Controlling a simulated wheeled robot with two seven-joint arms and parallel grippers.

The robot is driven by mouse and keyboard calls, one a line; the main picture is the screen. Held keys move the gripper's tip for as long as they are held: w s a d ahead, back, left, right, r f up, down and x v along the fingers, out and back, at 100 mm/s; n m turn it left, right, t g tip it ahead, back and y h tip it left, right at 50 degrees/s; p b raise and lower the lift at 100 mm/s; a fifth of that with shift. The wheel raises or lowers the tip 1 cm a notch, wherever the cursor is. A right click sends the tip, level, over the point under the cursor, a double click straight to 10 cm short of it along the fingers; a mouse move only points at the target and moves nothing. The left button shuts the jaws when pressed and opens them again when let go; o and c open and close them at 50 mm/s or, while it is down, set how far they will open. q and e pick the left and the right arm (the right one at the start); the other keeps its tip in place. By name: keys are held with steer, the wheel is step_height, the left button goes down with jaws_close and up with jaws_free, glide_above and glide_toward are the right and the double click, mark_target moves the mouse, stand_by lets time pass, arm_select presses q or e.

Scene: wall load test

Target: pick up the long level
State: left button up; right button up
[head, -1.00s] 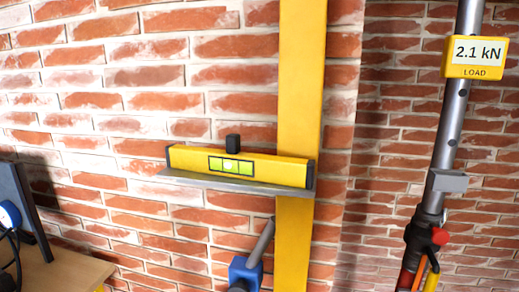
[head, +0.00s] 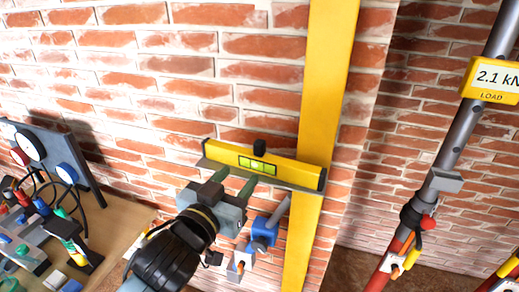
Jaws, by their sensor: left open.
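The long level (head: 290,170) is a yellow bar with dark end caps, a green vial window and a black knob on top. It lies on a narrow grey ledge (head: 215,170) on the brick wall. My left gripper (head: 236,179) is open and empty. My right gripper is not in view.
A yellow upright (head: 325,70) runs by the level's right end. A blue clamp-like device (head: 264,232) is below the ledge. A grey prop with a load display (head: 492,80) stands at right. A cluttered wooden bench (head: 120,215) with gauges is at lower left.

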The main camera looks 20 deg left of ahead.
mark_target(257, 144)
arm_select(q)
steer(key=w+r+b, duration=0.1)
steer(key=w, duration=0.1)
steer(key=w+b, duration=0.2)
steer(key=w+d+r+b, duration=0.1)
steer(key=w+b, duration=0.1)
steer(key=w, duration=0.1)
steer(key=shift+r, duration=0.35)
steer(key=shift+w+d+p, duration=0.2)
steer(key=shift+w+d, duration=0.05)
steer(key=shift+w, duration=1.15)
steer(key=shift+w+d+p, duration=0.2)
steer(key=shift+w, duration=1.15)
jaws_close()
